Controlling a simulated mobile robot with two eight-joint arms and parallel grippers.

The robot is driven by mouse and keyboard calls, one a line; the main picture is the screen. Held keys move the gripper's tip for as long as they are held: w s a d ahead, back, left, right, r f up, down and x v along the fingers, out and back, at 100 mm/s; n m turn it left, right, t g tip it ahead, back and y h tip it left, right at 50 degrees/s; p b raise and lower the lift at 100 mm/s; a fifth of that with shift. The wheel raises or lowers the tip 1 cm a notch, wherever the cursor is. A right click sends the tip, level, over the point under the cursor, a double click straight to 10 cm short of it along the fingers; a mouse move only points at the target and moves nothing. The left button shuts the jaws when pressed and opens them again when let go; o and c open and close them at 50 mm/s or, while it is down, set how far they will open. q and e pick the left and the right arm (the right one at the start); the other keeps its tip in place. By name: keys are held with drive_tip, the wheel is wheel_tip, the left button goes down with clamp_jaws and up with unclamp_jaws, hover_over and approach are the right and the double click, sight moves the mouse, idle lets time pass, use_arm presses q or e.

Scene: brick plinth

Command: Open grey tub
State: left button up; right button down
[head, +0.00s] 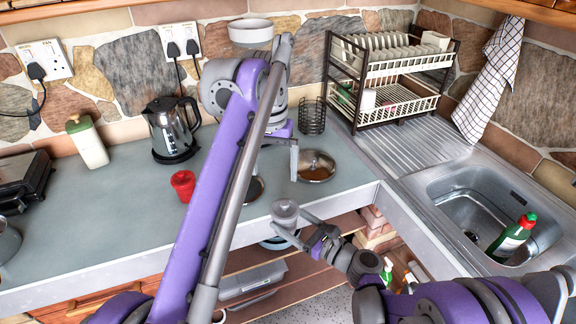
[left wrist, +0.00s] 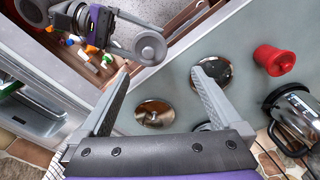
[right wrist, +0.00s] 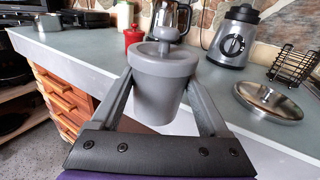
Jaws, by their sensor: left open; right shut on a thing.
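The grey tub (right wrist: 165,85) is upright in the right wrist view, with its round knobbed lid (right wrist: 165,52) sitting on it. My right gripper (right wrist: 165,100) is shut on the tub's body from both sides. In the head view the tub (head: 285,213) is held by my right gripper (head: 300,228) at the counter's front edge. It also shows from above in the left wrist view (left wrist: 150,47). My left gripper (left wrist: 158,82) is open and empty, apart from the tub. In the head view my left gripper (head: 279,168) is above the counter, partly hidden by its arm.
Two steel pan lids (head: 316,166) (left wrist: 155,113) lie on the counter (head: 110,220). A red pot (head: 183,186), kettle (head: 172,130), blender (right wrist: 237,38) and wire holder (head: 312,116) stand there. The dish rack (head: 390,70) and sink (head: 480,205) are right. The left front counter is clear.

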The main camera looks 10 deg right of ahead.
sight(289, 204)
use_arm(q)
drive_tip(key=shift+m+g, duration=0.3)
drive_tip(key=d+f, duration=0.1)
drive_tip(key=f, duration=0.2)
drive_tip(key=d+f, duration=0.1)
drive_tip(key=f, duration=0.3)
drive_tip(key=d+f, duration=0.1)
drive_tip(key=f, duration=0.3)
drive_tip(key=shift+d+f, duration=0.1)
drive_tip(key=shift+s+f, duration=0.1)
drive_tip(key=shift+f, duration=0.45)
use_arm(e)
drive_tip(key=shift+r, duration=0.1)
use_arm(q)
drive_tip(key=shift+d, duration=0.1)
drive_tip(key=shift+d, duration=0.15)
drive_tip(key=c, duration=1.5)
use_arm(e)
drive_tip(key=shift+a, duration=0.15)
use_arm(q)
drive_tip(key=shift+r, duration=0.15)
drive_tip(key=shift+r, duration=0.15)
clamp_jaws()
drive_tip(key=shift+r, duration=0.15)
